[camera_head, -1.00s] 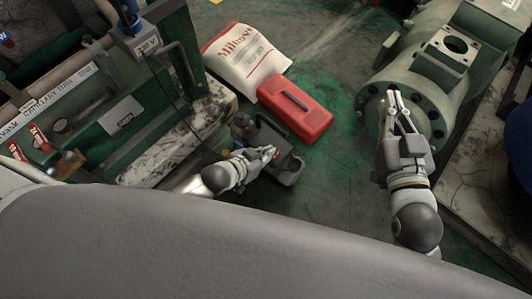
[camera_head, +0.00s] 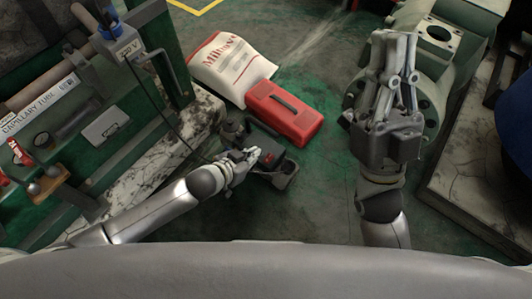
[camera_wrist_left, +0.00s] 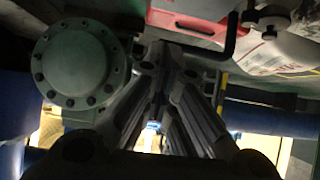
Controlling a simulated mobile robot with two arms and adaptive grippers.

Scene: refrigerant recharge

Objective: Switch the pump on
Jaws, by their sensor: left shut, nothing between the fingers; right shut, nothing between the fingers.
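The pump (camera_head: 284,174) is a small dark grey unit on the green floor in the head view, in front of the red case. A small reddish patch shows on its top; I cannot tell whether this is the switch. My left gripper (camera_head: 252,156) is shut and empty, over the left part of the pump and hiding some of it; contact cannot be told. In the left wrist view its closed fingers (camera_wrist_left: 160,62) show in the middle. My right gripper (camera_head: 394,40) is shut and empty, raised in front of the green flanged machine.
A red case (camera_head: 284,114) and a white bag (camera_head: 230,65) lie behind the pump. The green flanged machine (camera_head: 442,65) stands at the right; its round flange also shows in the left wrist view (camera_wrist_left: 80,65). A green bench with a capillary tube box (camera_head: 40,105) is at the left.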

